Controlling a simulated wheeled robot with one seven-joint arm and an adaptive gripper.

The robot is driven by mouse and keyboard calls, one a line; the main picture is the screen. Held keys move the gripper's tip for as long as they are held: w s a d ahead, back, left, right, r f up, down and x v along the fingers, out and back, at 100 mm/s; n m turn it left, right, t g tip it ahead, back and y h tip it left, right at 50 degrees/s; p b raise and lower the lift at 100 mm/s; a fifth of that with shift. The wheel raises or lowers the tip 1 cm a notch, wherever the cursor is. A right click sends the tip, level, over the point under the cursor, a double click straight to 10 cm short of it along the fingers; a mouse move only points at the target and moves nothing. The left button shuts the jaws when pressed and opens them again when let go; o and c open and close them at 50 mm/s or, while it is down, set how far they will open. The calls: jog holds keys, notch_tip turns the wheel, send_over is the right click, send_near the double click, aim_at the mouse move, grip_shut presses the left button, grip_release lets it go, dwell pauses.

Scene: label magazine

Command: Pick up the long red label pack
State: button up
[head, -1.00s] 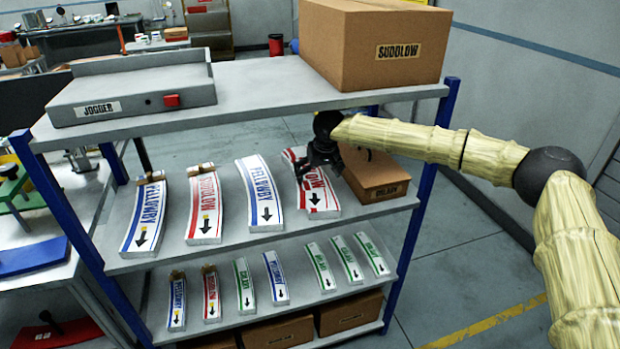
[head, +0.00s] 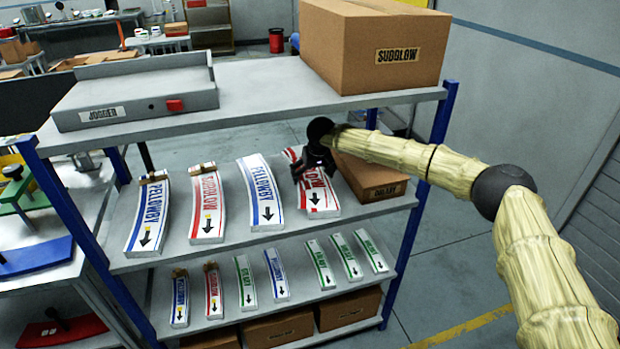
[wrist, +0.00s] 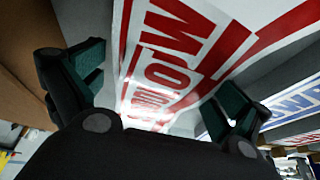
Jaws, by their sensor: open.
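A long white pack with red lettering and a black arrow (head: 320,200) lies on the middle shelf, at the right end of the row of long packs. My gripper (head: 311,172) is over its far half. In the wrist view the open fingers (wrist: 163,88) stand on either side of the pack's red-lettered face (wrist: 165,50). I cannot tell whether they touch it. A second long red pack (head: 207,208), with a brown strip at its top, lies further left on the same shelf.
Long blue packs (head: 263,195) (head: 148,220) lie beside the red ones. A brown box (head: 372,183) stands close on the right. The upper shelf (head: 250,93) bears a big SUDOLOW box (head: 365,45) and a grey jogger (head: 135,95). Shorter packs fill the lower shelf.

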jog(key=shift+w+f, duration=0.1)
jog(key=c, duration=1.1)
jog(key=shift+c, duration=1.1)
jog(key=shift+r, duration=0.2)
